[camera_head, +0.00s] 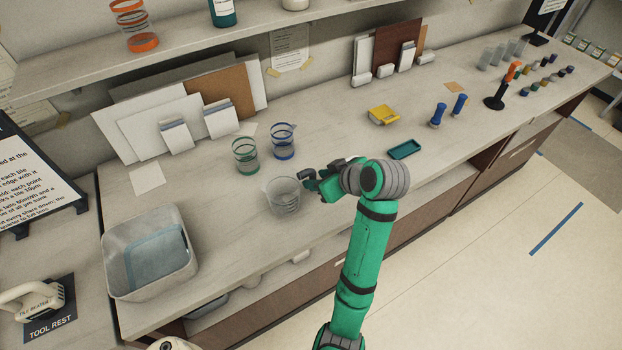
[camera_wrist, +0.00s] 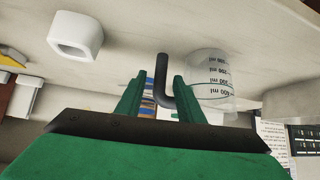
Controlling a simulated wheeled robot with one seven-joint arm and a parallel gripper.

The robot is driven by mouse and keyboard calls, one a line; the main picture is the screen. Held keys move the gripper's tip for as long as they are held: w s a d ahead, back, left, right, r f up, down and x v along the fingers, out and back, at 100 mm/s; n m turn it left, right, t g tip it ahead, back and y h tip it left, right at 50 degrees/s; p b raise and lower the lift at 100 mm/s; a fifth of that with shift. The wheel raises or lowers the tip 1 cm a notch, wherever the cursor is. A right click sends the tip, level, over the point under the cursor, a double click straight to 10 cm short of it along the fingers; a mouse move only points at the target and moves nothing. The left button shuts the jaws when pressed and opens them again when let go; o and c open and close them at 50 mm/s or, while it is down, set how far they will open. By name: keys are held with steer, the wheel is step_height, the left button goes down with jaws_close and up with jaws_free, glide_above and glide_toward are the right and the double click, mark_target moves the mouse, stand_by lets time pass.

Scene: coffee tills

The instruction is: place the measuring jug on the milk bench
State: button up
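The measuring jug (camera_head: 284,195) is a clear beaker with volume marks, standing on the long pale counter (camera_head: 225,262). My gripper (camera_head: 313,183) is at its right side in the head view. In the wrist view, the jug (camera_wrist: 212,82) is at the right, and its dark hooked handle (camera_wrist: 162,82) runs between my two green fingers (camera_wrist: 158,100). The fingers are apart, with a visible gap beside the handle, so the gripper looks open around it. No readable label marks any surface as the milk bench.
A green-banded glass (camera_head: 245,156) and a blue-banded glass (camera_head: 283,142) stand just behind the jug. A grey tub (camera_head: 150,246) is at the left. A teal tray (camera_head: 404,149), a yellow box (camera_head: 383,115) and blue-handled tools (camera_head: 438,115) lie to the right. A shelf (camera_head: 190,50) overhangs the back.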

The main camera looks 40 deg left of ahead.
steer(key=v, duration=0.6)
steer(key=shift+s+d, duration=0.1)
stand_by(0.6)
